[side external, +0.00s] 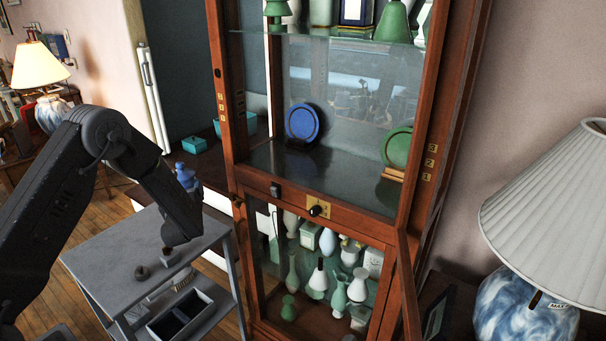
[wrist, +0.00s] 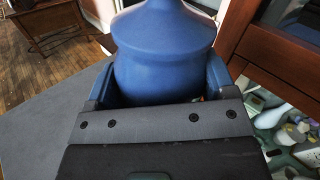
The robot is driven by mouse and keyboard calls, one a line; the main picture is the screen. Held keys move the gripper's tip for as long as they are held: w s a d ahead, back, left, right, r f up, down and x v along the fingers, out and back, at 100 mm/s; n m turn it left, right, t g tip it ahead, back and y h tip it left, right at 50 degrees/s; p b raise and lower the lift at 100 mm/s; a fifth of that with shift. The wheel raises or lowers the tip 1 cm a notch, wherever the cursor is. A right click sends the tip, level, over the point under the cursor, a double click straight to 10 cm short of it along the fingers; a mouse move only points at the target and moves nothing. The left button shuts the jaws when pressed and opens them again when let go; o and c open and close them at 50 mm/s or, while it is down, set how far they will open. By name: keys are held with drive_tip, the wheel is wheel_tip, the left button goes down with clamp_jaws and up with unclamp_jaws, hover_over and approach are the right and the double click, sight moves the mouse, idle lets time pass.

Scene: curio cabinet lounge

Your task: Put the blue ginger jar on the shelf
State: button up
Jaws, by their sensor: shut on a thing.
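The blue ginger jar (wrist: 160,45) fills the upper middle of the wrist view, its lid uppermost. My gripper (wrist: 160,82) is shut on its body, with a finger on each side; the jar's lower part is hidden. In the side view, the jar (side external: 186,176) shows beyond my forearm, above the grey side table and left of the cabinet, apart from it. The wooden cabinet's middle shelf (side external: 345,182) bears a blue plate (side external: 302,123) at left and a green plate (side external: 397,148) at right, with clear space between them.
The cabinet's upper glass shelf (side external: 330,36) and lower compartment (side external: 318,235) hold several vases and jars. A wooden door edge (side external: 408,290) stands out at lower right. The grey side table (side external: 110,258) has small knobs on top. A large lamp (side external: 545,215) stands at right.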

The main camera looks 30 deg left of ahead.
drive_tip(key=d+r+m+t+h, duration=0.2)
drive_tip(key=d+r+m+h, duration=0.15)
drive_tip(key=d, duration=0.65)
drive_tip(key=d+r+m+t+h, duration=0.2)
drive_tip(key=d+r+h, duration=0.25)
drive_tip(key=d, duration=0.45)
drive_tip(key=w+a+r, duration=0.3)
drive_tip(key=w+r, duration=0.2)
drive_tip(key=w, duration=0.5)
drive_tip(key=w+a+r, duration=0.4)
drive_tip(key=w+r, duration=0.1)
drive_tip(key=w, duration=0.5)
hover_over(303, 175)
wheel_tip(303, 175, down, 7)
drive_tip(key=shift+m+t, duration=0.35)
drive_tip(key=shift+t, duration=0.05)
drive_tip(key=shift+w+f, duration=0.1)
drive_tip(key=shift+f, duration=2)
